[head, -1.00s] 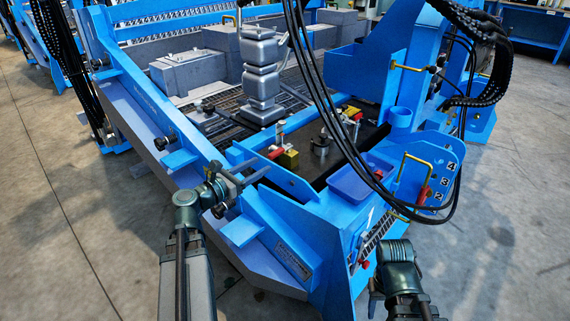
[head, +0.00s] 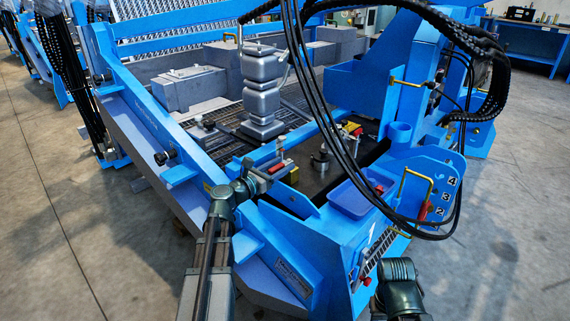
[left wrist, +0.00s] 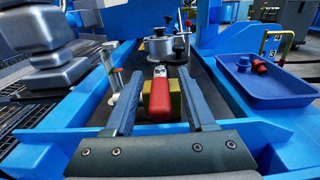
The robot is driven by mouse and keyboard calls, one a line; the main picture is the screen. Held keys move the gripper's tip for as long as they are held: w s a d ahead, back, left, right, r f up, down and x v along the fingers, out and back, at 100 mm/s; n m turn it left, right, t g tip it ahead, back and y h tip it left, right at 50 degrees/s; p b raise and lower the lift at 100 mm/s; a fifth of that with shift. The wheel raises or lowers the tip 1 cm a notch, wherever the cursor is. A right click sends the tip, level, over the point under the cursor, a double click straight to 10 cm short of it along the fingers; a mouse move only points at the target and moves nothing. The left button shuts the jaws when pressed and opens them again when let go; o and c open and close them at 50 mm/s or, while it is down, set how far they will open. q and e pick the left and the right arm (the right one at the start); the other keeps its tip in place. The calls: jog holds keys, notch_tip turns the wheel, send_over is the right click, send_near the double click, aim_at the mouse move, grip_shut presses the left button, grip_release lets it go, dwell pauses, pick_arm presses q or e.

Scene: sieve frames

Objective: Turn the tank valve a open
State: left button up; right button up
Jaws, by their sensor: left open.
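The tank valve has a red lever (left wrist: 160,105) on a yellow brass body (left wrist: 176,100). In the left wrist view it lies between the spread fingers of my left gripper (left wrist: 158,80), with the lever pointing toward me. The head view shows the brass body (head: 293,175) on the dark tank deck, just beyond the left gripper (head: 268,175). The left gripper is open and empty; I cannot tell whether it touches the lever. My right arm is at the lower right of the head view, with its gripper out of sight.
A stacked grey metal column (head: 262,90) stands behind the valve. A round metal fitting (left wrist: 160,46) sits beyond it. A blue tray (left wrist: 285,98) with small red and blue parts is to the right. Black hoses (head: 335,120) hang across the middle; blue frame walls border the deck.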

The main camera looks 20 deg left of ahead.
pick_arm(q)
jog(key=shift+x, duration=1)
grip_shut()
dwell(0.8)
